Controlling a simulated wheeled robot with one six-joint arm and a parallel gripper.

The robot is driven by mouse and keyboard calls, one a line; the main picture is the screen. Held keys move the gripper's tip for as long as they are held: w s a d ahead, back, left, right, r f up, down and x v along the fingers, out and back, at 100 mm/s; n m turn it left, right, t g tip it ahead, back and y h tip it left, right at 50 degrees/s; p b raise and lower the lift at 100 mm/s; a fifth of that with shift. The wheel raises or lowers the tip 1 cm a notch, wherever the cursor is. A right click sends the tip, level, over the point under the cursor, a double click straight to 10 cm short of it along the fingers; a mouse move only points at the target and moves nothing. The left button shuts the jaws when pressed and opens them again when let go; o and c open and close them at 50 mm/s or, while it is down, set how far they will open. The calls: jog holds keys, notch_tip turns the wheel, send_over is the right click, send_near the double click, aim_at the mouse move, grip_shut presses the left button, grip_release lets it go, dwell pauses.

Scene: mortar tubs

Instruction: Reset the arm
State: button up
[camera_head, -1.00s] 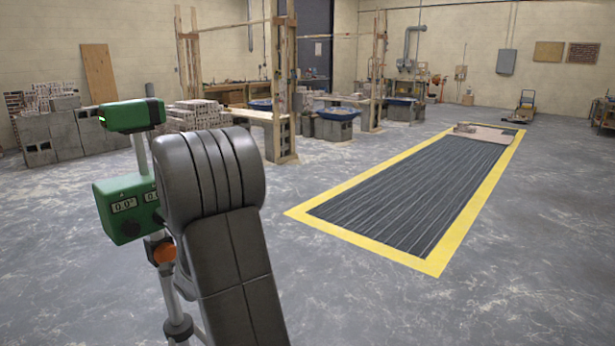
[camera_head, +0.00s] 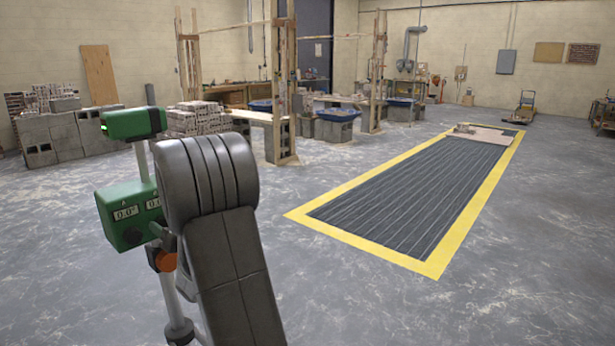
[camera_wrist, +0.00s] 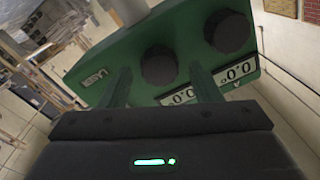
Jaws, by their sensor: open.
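My arm (camera_head: 215,200) stands at the lower left of the head view, with dark ribbed links. My gripper (camera_wrist: 162,85) shows only in the wrist view; its two fingers are apart. Beyond the fingers is a green laser instrument (camera_wrist: 180,45) with dark round knobs and "0.0" displays, appearing upside down. I cannot tell whether the fingers touch it. In the head view, a green unit with displays (camera_head: 124,220) sits on a grey pole with an orange knob, left of my arm. A smaller green unit (camera_head: 134,122) is above it.
A ribbed dark mat with a yellow border (camera_head: 430,270) lies on the floor to the right. Timber posts (camera_head: 282,90), blue tubs (camera_head: 336,114) and grey blocks (camera_head: 85,132) stand farther back. The concrete floor between is open.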

jog(key=n+p, duration=0.1)
jog(key=n, duration=0.2)
jog(key=n+p, duration=0.2)
jog(key=shift+r+n+g, duration=0.2)
jog(key=shift+n+g, duration=0.1)
jog(key=shift+n, duration=0.1)
jog(key=v, duration=0.3)
jog(key=shift+f, duration=0.15)
